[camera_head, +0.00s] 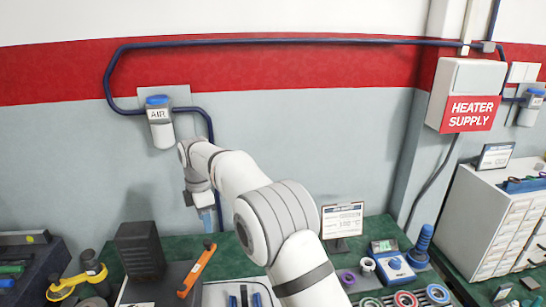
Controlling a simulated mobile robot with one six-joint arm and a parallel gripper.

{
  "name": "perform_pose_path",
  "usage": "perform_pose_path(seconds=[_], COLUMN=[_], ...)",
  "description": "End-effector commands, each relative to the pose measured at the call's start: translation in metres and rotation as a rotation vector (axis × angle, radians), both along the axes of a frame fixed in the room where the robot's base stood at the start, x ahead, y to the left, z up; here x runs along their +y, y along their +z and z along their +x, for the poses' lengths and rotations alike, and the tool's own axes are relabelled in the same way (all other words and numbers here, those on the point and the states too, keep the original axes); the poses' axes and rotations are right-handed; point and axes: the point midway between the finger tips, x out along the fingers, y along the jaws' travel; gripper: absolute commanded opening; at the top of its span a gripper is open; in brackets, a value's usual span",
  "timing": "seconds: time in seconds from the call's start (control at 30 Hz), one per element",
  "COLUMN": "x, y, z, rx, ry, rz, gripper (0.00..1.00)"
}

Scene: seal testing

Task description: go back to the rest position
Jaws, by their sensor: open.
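My white arm rises from the bottom middle and bends left in front of the grey wall. My gripper (207,217) hangs at its end, pointing down above the back of the green bench (368,232). Its jaws are small and partly blurred in this view. It is open, and I see nothing held in it. My forearm and elbow hide part of the bench and wall behind them.
An air unit (160,124) with a blue cap and a blue pipe are on the wall near my wrist. A white drawer cabinet (492,218) is right.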

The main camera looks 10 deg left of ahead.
Motion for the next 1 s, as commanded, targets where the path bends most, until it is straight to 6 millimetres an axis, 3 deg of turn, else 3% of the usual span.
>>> perform_pose_path(seconds=[0.17, 0.3, 0.47, 0.7, 1.0], x=[-0.049, -0.117, -0.194, -0.3, -0.4], y=[0.033, 0.068, 0.098, 0.122, 0.111], z=[0.006, 0.003, -0.018, -0.075, -0.178], rx=[-0.021, -0.045, -0.07, -0.106, -0.145], ry=[-0.175, -0.428, -0.728, -1.172, -1.723], rz=[0.018, 0.043, 0.076, 0.135, 0.226], gripper=[0.48, 0.48, 0.48, 0.48, 0.48])
